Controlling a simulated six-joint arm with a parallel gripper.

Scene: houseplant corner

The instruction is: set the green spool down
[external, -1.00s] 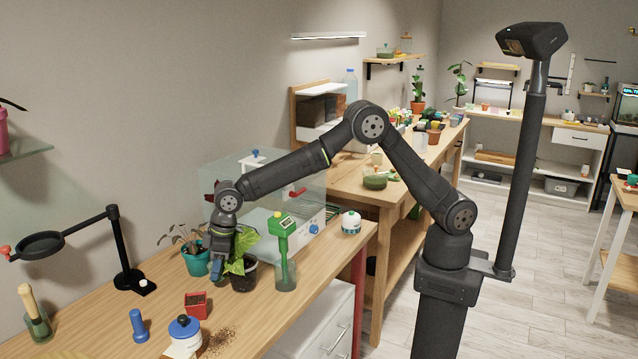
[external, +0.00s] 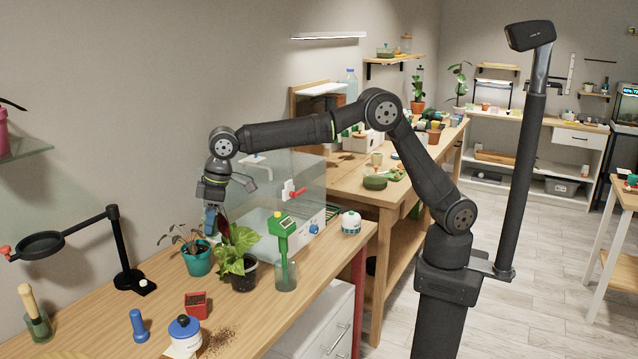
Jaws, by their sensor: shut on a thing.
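My gripper (external: 213,208) hangs pointing down above the back edge of the wooden bench (external: 85,292), near the teal pot. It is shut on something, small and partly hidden. A blue part (external: 210,221) shows at the jaws with dark and red bits beside it, and I cannot tell which belong to the held thing. It looks clear of the bench top. I cannot make out a green spool in this view.
Below the gripper stand a teal pot (external: 198,262) and a leafy plant in a dark pot (external: 243,278). A green meter (external: 283,240) stands in a glass to the right. A clear box (external: 290,190) is behind.

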